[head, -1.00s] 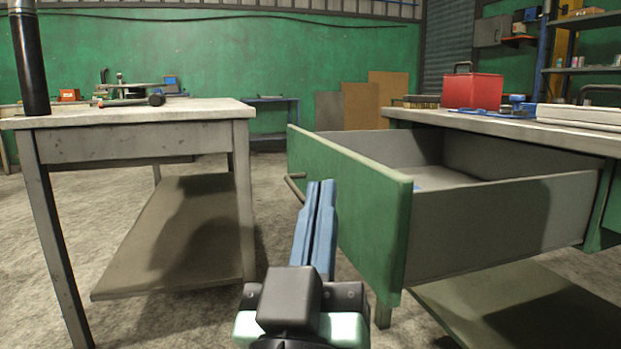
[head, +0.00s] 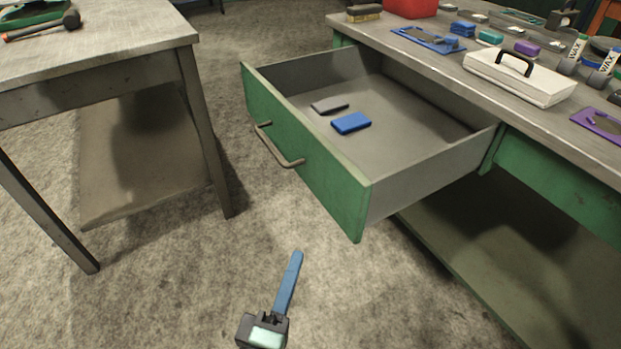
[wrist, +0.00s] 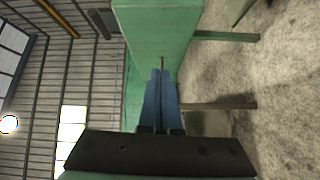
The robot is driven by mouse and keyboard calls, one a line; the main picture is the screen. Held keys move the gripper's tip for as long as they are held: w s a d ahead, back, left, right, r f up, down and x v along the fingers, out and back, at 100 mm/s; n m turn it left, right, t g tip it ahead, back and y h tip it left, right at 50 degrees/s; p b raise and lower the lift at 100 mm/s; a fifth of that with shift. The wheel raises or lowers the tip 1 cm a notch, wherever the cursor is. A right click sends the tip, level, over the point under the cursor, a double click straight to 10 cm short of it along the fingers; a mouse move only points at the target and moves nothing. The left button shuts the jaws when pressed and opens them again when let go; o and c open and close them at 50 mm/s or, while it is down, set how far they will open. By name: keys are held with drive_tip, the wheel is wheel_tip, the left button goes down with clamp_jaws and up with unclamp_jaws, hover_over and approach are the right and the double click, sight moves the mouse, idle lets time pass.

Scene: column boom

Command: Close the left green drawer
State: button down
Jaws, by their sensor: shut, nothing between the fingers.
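The green drawer (head: 308,150) is pulled well out from the workbench on the right in the head view. Its front has a metal bar handle (head: 277,147). A blue block (head: 351,123) and a grey block (head: 329,107) lie inside it. My gripper (head: 295,255) is shut and empty, in front of the drawer at its lower side in the picture, apart from the handle. In the wrist view the shut blue fingers (wrist: 163,75) point toward a green panel (wrist: 155,30), likely the drawer front. Contact with it cannot be told.
The workbench top (head: 465,75) carries a white case (head: 518,75), a red box (head: 410,7) and several small items. A metal table (head: 100,55) with a hammer (head: 50,25) stands at the left. Bare floor (head: 180,290) lies between and in front.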

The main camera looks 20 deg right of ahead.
approach(338, 196)
drive_tip(key=w, duration=0.5)
drive_tip(key=shift+s+d+n, duration=0.1)
drive_tip(key=shift+d+n, duration=0.3)
drive_tip(key=shift+d, duration=1.45)
drive_tip(key=shift+d, duration=0.1)
